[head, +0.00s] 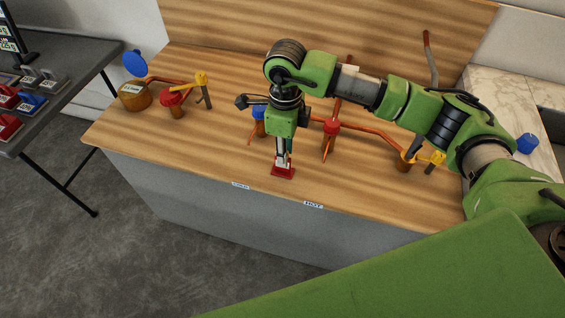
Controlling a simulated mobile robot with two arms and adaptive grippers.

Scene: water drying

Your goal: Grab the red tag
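A red tag (283,173) shows at the front part of the wooden counter, right below my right gripper (284,157). My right gripper points down and its fingertips meet the top of the tag. The fingers look close together, but the view is too small to tell whether they are shut on it. I cannot tell whether the tag rests on the counter or is held just above it. More red tags (8,127) lie on the dark table at the left. My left gripper is out of view.
The wooden counter (215,140) carries copper pipes with a red valve (332,126), a blue valve (258,113) and yellow-handled valves (202,79). The dark table (62,88) also holds blue and grey tags. The counter's front edge bears a "HOT" label (313,205).

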